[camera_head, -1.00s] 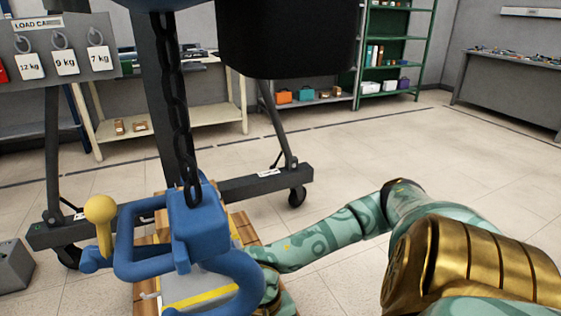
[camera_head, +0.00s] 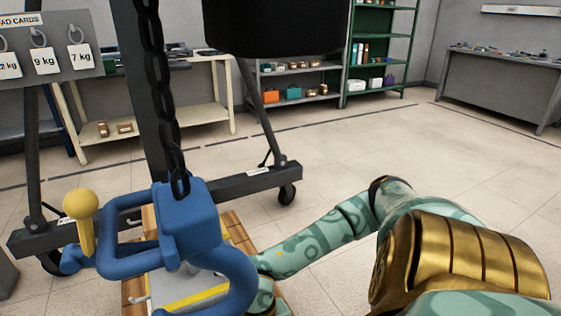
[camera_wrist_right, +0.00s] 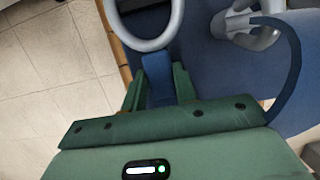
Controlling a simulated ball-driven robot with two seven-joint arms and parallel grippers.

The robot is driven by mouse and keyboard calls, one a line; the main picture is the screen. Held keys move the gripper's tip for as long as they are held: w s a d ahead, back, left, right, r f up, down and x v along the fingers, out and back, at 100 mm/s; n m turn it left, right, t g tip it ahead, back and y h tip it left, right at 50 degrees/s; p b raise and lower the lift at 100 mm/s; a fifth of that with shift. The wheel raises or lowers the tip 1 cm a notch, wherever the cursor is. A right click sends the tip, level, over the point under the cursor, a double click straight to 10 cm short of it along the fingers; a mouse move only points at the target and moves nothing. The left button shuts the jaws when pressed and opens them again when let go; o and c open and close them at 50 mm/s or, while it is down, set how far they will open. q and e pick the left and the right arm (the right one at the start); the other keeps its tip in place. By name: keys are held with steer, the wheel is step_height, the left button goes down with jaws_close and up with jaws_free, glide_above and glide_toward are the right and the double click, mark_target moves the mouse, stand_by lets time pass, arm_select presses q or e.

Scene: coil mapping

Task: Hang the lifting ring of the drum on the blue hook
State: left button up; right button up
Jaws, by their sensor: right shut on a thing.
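The blue hook (camera_head: 235,272) hangs from a dark chain (camera_head: 160,95) in the head view, low and left of centre. Its blue block carries a side frame with a yellow knob (camera_head: 81,207). In the wrist view a pale grey ring (camera_wrist_right: 150,43), probably the lifting ring, lies just beyond my right gripper (camera_wrist_right: 158,82). The green fingers are shut on a blue tab beside the ring. A thin blue curved piece (camera_wrist_right: 291,70) shows at the right there. My right gripper is hidden behind the hook in the head view. I cannot make out the whole drum. My left gripper is out of view.
A dark wheeled stand (camera_head: 230,188) stands behind the hook. Below the hook is a wooden pallet (camera_head: 240,233) with a grey, yellow-striped surface. A load-card board (camera_head: 48,35) is at upper left. Shelves line the back; the floor at right is open.

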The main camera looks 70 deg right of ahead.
steer(key=shift+r, duration=0.1)
steer(key=shift+r+p, duration=1.7)
steer(key=shift+r, duration=1.35)
steer(key=shift+f, duration=0.1)
steer(key=shift+f+b, duration=1.85)
steer(key=shift+f, duration=1.15)
steer(key=shift+r, duration=0.1)
steer(key=o, duration=1.1)
steer(key=shift+c, duration=0.2)
